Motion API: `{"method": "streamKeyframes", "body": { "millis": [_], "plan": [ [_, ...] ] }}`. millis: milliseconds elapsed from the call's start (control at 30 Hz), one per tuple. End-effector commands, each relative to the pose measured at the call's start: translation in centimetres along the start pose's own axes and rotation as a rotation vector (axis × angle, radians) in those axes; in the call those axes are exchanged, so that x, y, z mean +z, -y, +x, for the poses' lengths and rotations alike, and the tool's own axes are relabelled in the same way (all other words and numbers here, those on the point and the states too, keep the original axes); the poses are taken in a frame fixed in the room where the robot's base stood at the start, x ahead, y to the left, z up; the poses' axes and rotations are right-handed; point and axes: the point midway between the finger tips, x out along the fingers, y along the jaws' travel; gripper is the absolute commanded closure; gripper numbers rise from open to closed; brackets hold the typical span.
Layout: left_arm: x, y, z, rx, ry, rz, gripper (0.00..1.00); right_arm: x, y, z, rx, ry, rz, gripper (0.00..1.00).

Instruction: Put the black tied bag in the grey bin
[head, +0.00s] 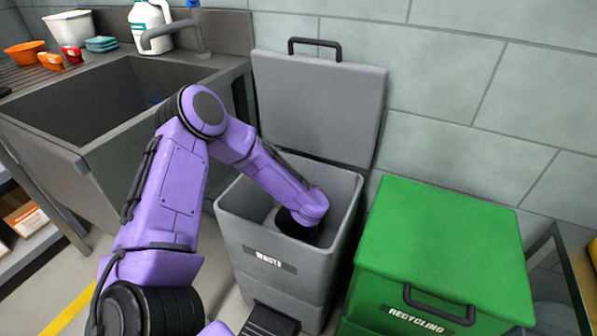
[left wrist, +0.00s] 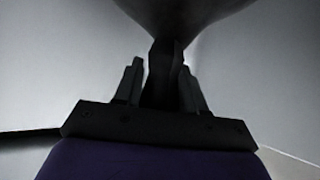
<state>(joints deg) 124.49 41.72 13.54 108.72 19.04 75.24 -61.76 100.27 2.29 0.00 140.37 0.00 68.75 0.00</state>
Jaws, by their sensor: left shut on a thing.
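The grey bin (head: 345,208), labelled WASTE, stands against the wall with its lid (head: 318,105) raised. My left arm reaches down into its opening. In the left wrist view my left gripper (left wrist: 163,80) is shut on the neck of the black tied bag (left wrist: 185,14), with grey walls on both sides. In the head view only a dark part inside the bin shows below my wrist, and my fingers are hidden there. I cannot tell whether the bag touches the bin floor. My right gripper is not in view.
A green recycling bin (head: 440,240) with a closed lid stands close on the right of the grey bin. A deep sink (head: 85,125) is on the left, with a tap and a white jug (head: 147,22) behind it. The grey bin's raised lid stands behind my forearm.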

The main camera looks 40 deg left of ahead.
Motion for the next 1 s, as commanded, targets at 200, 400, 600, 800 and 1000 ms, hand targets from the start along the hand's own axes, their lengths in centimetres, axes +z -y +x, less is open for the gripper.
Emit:
{"method": "streamKeyframes", "body": {
  "millis": [200, 400, 600, 800, 1000],
  "plan": [
    [2.9, 0.0, 2.0, 0.000, 0.000, -0.001, 1.00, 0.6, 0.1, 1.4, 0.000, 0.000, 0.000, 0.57],
    [2.6, -0.1, 1.8, 0.001, -0.002, -0.001, 1.00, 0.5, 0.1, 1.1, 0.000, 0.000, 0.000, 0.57],
    [3.1, 0.0, 2.2, 0.001, -0.001, 0.000, 1.00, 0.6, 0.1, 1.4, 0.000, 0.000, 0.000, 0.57],
    [3.7, 0.0, 2.5, 0.000, -0.001, 0.000, 1.00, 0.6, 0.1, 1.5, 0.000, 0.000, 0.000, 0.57],
    [3.7, 0.0, 2.5, 0.000, 0.000, 0.000, 0.33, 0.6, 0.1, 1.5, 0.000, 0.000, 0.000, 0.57]
  ]
}}
